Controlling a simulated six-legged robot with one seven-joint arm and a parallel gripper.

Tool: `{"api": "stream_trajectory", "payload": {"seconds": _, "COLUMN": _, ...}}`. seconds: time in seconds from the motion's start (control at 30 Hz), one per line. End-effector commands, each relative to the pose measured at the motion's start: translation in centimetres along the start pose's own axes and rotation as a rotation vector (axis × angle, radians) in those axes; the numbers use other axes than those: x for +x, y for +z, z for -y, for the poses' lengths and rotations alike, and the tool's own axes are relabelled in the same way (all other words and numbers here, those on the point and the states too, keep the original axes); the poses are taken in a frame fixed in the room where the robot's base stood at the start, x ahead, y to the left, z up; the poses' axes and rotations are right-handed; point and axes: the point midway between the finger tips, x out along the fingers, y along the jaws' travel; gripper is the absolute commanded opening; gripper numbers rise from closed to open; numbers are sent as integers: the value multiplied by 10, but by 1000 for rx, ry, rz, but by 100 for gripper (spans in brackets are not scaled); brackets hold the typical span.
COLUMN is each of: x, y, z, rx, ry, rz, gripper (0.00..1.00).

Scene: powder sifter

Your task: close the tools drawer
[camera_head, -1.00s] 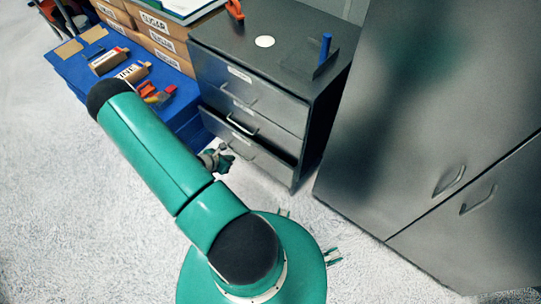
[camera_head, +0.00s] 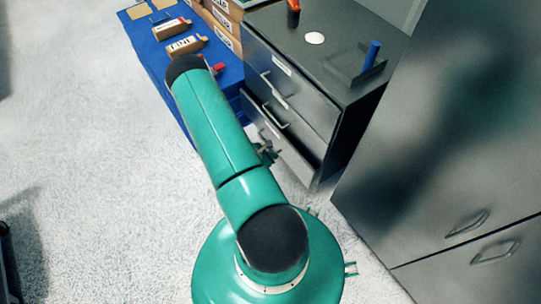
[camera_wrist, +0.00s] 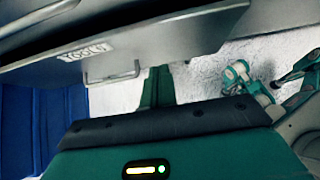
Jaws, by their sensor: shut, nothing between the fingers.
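The tools drawer is the lowest drawer of the grey cabinet (camera_head: 375,30) and stands partly open, with a dark gap above its front (camera_head: 296,165). In the wrist view its front (camera_wrist: 190,42) fills the upper part, with a TOOLS label and a bar handle (camera_wrist: 112,77). My gripper (camera_head: 267,152) is low in front of the drawer, partly hidden behind my green arm. In the wrist view my gripper (camera_wrist: 158,72) is shut and empty, its tips close to the drawer front, right of the handle. I cannot tell whether they touch.
A blue table (camera_head: 150,50) with small boxes stands left of the cabinet, with stacked sugar boxes (camera_head: 226,42) behind. A tall grey cupboard (camera_head: 440,130) stands close on the right.

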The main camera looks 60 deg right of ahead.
Motion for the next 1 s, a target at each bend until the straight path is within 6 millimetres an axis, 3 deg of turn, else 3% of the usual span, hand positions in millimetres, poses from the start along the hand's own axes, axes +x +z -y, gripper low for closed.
{"api": "stream_trajectory", "payload": {"seconds": 0.2, "x": 45, "y": 0, "z": 2, "rx": 1, "ry": -2, "rz": 0, "gripper": 0}}
{"api": "stream_trajectory", "payload": {"seconds": 0.4, "x": 68, "y": 22, "z": 2, "rx": 1, "ry": 0, "rz": -1, "gripper": 0}}
{"api": "stream_trajectory", "payload": {"seconds": 1.0, "x": 83, "y": 36, "z": 3, "rx": 1, "ry": 1, "rz": 1, "gripper": 0}}
